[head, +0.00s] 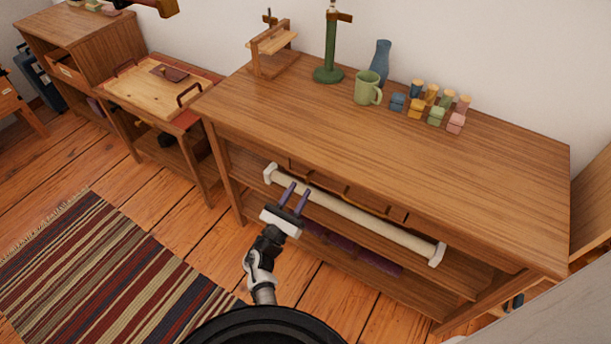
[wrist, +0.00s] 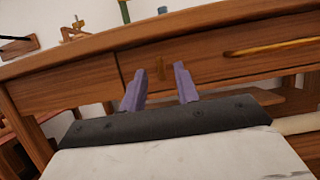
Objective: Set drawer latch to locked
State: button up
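A small brass-coloured latch (wrist: 160,68) stands roughly upright on the wooden drawer front (wrist: 212,66) of the desk, near a vertical seam. My gripper (wrist: 160,82) is open, with its two purple fingers apart. In the wrist view the latch shows between the fingertips; whether they touch it I cannot tell. In the head view my gripper (head: 298,189) is at the desk's front, over the left part of the pale bar. The latch cannot be made out in the head view.
A long pale bar (head: 350,212) with white end brackets runs along the front of the wooden desk (head: 330,130). A yellowish handle (wrist: 275,46) lies right of the latch. A mug (head: 366,88), a vase (head: 380,62) and small blocks stand on top. A striped rug (head: 95,270) lies left.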

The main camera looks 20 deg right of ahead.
aim_at(306, 179)
jog(key=x, duration=0.5)
jog(key=shift+a+p, duration=0.1)
jog(key=shift+p, duration=0.25)
grip_shut()
